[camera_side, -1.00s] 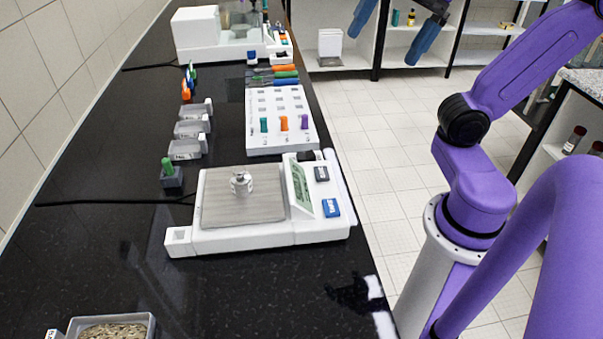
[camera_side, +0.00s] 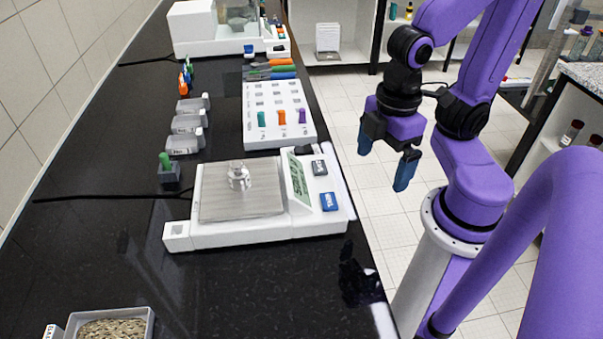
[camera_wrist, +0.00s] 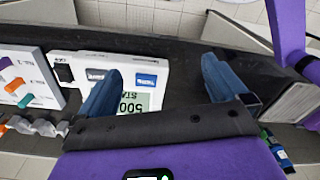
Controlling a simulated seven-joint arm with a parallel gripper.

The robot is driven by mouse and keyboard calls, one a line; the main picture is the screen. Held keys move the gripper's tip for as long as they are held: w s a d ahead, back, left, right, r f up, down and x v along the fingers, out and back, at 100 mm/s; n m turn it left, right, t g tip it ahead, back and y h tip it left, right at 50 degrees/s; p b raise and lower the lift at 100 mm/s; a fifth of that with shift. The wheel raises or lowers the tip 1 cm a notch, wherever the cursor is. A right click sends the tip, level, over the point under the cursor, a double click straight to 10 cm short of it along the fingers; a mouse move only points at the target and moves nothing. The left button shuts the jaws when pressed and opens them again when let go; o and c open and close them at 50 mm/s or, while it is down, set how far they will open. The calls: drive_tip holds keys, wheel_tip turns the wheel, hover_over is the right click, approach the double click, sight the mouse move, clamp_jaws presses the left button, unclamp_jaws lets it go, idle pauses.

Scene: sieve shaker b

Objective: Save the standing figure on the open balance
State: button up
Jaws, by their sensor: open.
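The open balance (camera_side: 215,236) is a white unit with a square metal pan, on the black bench. A small silver knobbed weight (camera_side: 239,177) stands on the pan. The balance's green-grey display (camera_side: 299,182) shows digits; in the wrist view the display (camera_wrist: 137,102) shows part of "500" and "STA", the rest hidden by my finger. A dark grey key (camera_side: 319,168) and a blue key (camera_side: 329,202) sit beside it; the wrist view also shows the grey key (camera_wrist: 96,74) and blue key (camera_wrist: 146,80). My gripper (camera_side: 386,160) is open and empty, right of the balance, blue fingers down.
A white block with coloured pegs (camera_side: 280,130) stands behind the balance. A tray of grain (camera_side: 112,328) is at the front. The bench right of the tray is mostly clear.

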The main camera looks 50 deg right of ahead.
clamp_jaws()
idle(0.3)
idle(1.5)
